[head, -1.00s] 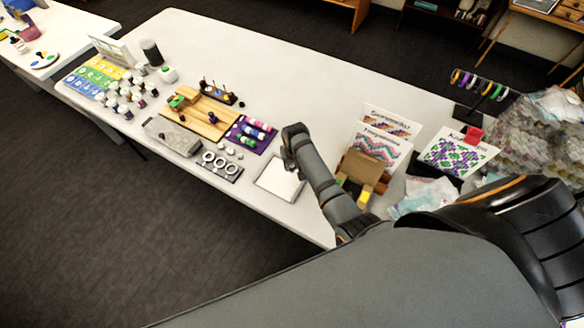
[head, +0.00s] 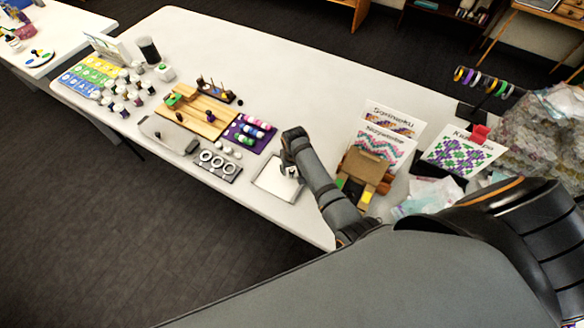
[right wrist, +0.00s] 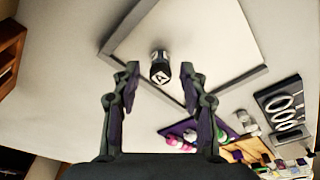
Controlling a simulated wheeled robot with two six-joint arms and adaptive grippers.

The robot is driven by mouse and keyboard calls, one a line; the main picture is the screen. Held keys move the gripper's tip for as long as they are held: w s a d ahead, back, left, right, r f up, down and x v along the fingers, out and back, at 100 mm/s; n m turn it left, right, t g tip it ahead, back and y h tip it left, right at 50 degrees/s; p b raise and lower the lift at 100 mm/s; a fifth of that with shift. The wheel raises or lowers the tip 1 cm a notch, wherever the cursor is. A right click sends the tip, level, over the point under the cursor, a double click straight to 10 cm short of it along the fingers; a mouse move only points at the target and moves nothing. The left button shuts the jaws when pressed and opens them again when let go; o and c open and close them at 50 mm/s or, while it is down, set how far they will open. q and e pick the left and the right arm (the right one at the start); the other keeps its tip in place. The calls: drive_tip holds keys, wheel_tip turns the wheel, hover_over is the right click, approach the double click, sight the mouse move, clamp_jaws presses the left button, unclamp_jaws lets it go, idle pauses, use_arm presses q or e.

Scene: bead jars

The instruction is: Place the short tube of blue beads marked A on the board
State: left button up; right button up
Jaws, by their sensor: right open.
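A short tube with a black end marked with a white A (right wrist: 160,72) is on the white board with a grey frame (right wrist: 226,78) in the right wrist view. Its beads' colour cannot be made out. My right gripper (right wrist: 160,78) is open, with a finger on either side of the tube and a visible gap to each. In the head view my right gripper (head: 290,168) is over the far right part of the board (head: 268,187), and the tube there is too small to make out. My left gripper is not in view.
Left of the board are a plate with white rings (head: 206,158), a purple mat (head: 236,138) with bead tubes, and a wooden board (head: 203,122). Right of my arm stand a cardboard box (head: 366,166) and pattern cards (head: 385,143). The table's far middle is clear.

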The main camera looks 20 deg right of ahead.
wheel_tip(320, 180, up, 12)
drive_tip(key=s, duration=0.1)
drive_tip(key=shift+s+r, duration=0.15)
drive_tip(key=shift+s, duration=0.2)
drive_tip(key=shift+a, duration=0.15)
